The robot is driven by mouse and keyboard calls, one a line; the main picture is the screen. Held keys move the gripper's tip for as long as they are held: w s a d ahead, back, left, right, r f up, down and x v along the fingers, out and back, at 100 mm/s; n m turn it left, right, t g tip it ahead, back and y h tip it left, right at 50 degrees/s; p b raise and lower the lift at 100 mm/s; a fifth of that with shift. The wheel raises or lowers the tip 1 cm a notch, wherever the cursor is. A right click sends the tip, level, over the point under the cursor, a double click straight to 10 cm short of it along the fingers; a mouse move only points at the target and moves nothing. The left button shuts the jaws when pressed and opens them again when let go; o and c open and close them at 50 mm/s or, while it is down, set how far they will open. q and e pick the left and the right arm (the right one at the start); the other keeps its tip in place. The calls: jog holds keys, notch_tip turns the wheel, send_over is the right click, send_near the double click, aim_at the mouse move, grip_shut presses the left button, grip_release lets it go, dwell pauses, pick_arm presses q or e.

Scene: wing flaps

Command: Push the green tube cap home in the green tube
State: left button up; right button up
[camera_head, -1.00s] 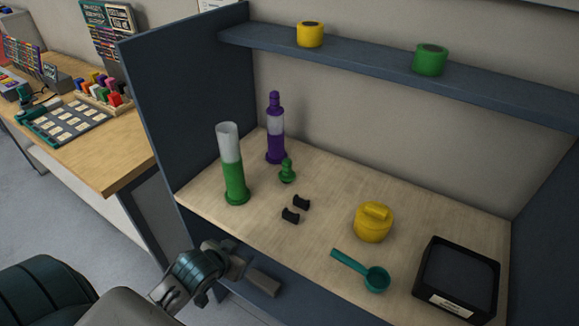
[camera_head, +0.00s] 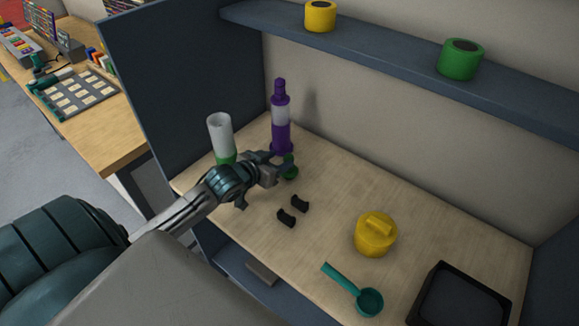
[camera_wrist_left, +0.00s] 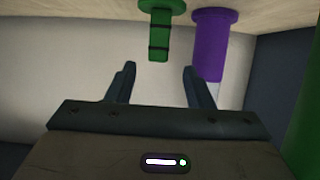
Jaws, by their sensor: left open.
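The green tube (camera_head: 221,138) stands upright at the left of the tabletop; its upper part is clear whitish, and my left arm hides much of its lower green part. The green tube cap (camera_head: 290,172) stands on the tabletop to the right of the tube, apart from it. In the left wrist view the cap (camera_wrist_left: 158,37) shows as a green stem with dark bands and a wide flange against the tabletop. My left gripper (camera_head: 282,167) is open beside the cap. In the wrist view its fingers (camera_wrist_left: 160,75) are apart, with the cap's stem ahead between them. My right gripper is not in view.
A purple tube (camera_head: 281,135) stands close behind the cap. Two small black pieces (camera_head: 293,212), a yellow lidded pot (camera_head: 375,235), a teal scoop (camera_head: 367,300) and a black tray (camera_head: 420,300) lie to the right. A shelf (camera_head: 390,55) runs above.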

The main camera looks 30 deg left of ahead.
aim_at(292, 155)
pick_arm(q)
jog(key=x, duration=0.2)
jog(key=shift+w+d+f+p, duration=0.1)
jog(key=shift+w+f+p, duration=0.05)
jog(key=shift+w+p, duration=0.2)
jog(key=p+x, duration=0.1)
jog(key=x, duration=0.3)
jog(key=shift+d+f, duration=0.15)
jog(key=shift+w+f, duration=0.15)
jog(key=c, duration=0.6)
grip_shut()
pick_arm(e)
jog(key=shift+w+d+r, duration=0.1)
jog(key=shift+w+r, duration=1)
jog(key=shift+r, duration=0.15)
